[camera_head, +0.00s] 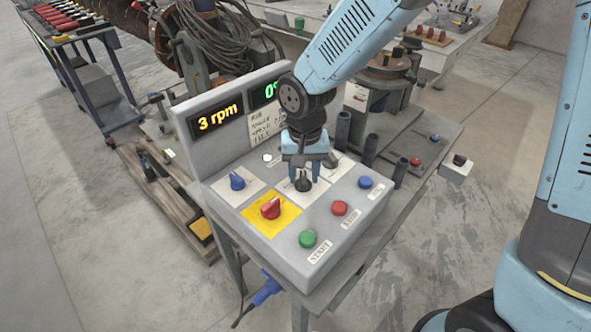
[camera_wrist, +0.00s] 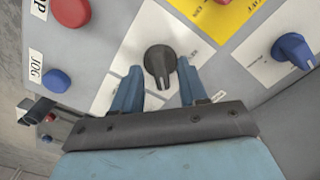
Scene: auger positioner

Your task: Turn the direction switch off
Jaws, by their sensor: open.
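A black rotary knob (camera_head: 303,184), which I take to be the direction switch, sits on a white plate on the sloped grey control panel. Its label is too small to read. In the wrist view the black knob (camera_wrist: 160,60) shows with its grip ridge pointing down toward my gripper. My gripper (camera_head: 304,174) is over the knob, pointing down, with its two blue fingers apart. In the wrist view my gripper (camera_wrist: 158,78) has one finger on each side of the knob's ridge, with gaps visible. Whether the fingers touch the panel is unclear.
Nearby are a red knob (camera_head: 270,208) on a yellow plate, a blue knob (camera_head: 237,182), and green (camera_head: 308,239), red (camera_head: 340,208) and blue (camera_head: 365,182) buttons. The upright display (camera_head: 216,118) reads 3 rpm. Dark posts (camera_head: 343,130) stand behind the panel.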

